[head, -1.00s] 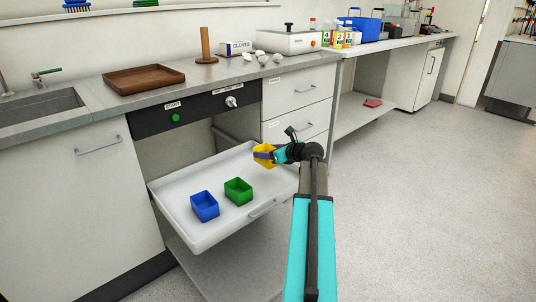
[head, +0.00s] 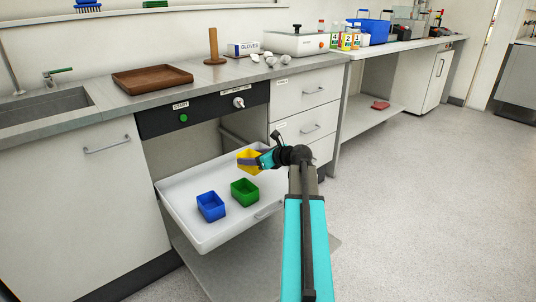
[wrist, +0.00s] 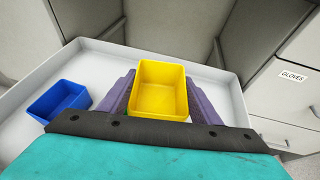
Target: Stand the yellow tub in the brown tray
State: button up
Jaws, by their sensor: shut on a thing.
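The yellow tub (head: 248,161) is between the jaws of my gripper (head: 256,162), over the back right part of the white pull-out tray. In the wrist view the yellow tub (wrist: 160,90) is upright and empty, with my gripper's purple fingers (wrist: 160,100) pressed on its two sides. I cannot tell how far it is above the white surface. The brown tray (head: 152,77) lies empty on the counter, right of the sink.
The white pull-out tray (head: 205,238) also holds a blue tub (head: 210,207) and a green tub (head: 244,192). A wooden post (head: 214,48), glove box (head: 243,48) and white pale lumps stand right of the brown tray. The counter edge and black panel (head: 205,108) lie between.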

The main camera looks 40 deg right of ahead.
jog(key=a+r+n+g+y, duration=0.1)
jog(key=a+n+y, duration=0.4)
jog(key=a, duration=1.8)
jog(key=s+a+n+g+y, duration=0.1)
jog(key=a+n+g+y, duration=0.3)
jog(key=a, duration=1.9)
jog(key=shift+a+r+n+y, duration=0.15)
jog(key=shift+r+n+y, duration=0.25)
